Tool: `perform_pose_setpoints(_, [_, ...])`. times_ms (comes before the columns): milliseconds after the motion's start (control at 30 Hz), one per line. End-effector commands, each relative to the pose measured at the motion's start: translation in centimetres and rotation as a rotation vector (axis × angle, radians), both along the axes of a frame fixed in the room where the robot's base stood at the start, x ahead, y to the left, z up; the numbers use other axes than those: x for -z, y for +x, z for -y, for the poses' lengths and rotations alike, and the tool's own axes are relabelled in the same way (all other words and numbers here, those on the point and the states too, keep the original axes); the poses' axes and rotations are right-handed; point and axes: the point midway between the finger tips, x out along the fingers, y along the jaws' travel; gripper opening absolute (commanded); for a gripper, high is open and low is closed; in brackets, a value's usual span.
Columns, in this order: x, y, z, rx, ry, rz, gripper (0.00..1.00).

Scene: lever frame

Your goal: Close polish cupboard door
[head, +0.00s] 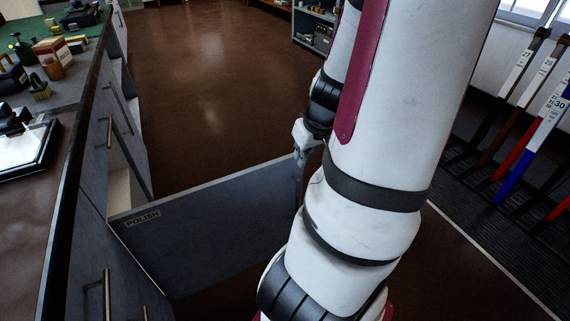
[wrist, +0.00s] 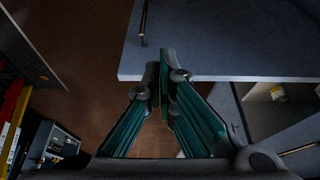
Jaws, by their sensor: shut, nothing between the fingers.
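The polish cupboard door (head: 215,225) is a grey panel with a POLISH label. It stands wide open, jutting out from the cabinet on the left across the floor. In the wrist view the door (wrist: 235,45) fills the upper right, with a bar handle (wrist: 143,22) near its left edge. My gripper (head: 301,155) is at the door's free end in the head view. In the wrist view my gripper (wrist: 161,68) is shut and empty, its fingertips overlapping the door's corner near the handle. I cannot tell whether they touch it. My arm hides part of the door's free end.
The cabinet's worktop (head: 85,95) on the left carries tools and boxes. Coloured levers (head: 535,135) stand at the right. The brown floor (head: 215,90) beyond the door is clear.

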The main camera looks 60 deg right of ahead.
Motion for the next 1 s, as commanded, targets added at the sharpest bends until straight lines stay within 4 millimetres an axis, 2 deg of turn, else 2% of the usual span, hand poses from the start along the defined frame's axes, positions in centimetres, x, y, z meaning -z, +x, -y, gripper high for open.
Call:
perform_pose_setpoints(567, [9.2,3.1,1.6,-0.003,0.003,-0.002,0.00])
perform_pose_setpoints(800, [8.5,5.4,3.0,-0.004,-0.001,-0.001,0.00])
perform_pose_setpoints(1000, [8.4,6.3,3.5,-0.001,0.001,-0.001,0.00])
